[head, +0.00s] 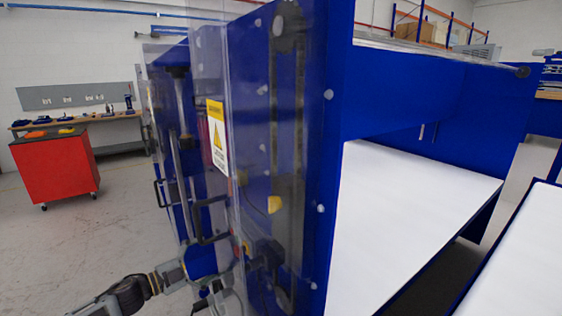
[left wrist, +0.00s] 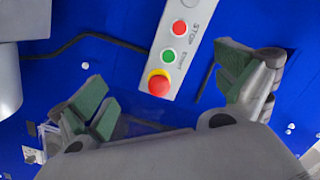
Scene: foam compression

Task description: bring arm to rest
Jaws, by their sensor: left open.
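My left arm (head: 125,295) comes in at the lower left of the head view and reaches to the front of the blue machine (head: 355,90). In the left wrist view my left gripper (left wrist: 168,82) is open, its two green-padded fingers spread wide with nothing between them. Beyond the fingers is a grey control panel (left wrist: 189,45) on the blue machine face. It carries a red button (left wrist: 179,28), a green button (left wrist: 170,55) and a red mushroom button (left wrist: 158,84) with a yellow ring. I cannot tell the gripper's distance from the panel. My right gripper is not in view.
A clear guard with a yellow warning sign (head: 217,137) covers the machine front. Black handles (head: 208,222) stick out near my arm. A white bed (head: 400,215) extends right. A red cart (head: 55,167) and a workbench (head: 110,132) stand left, with open floor before them.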

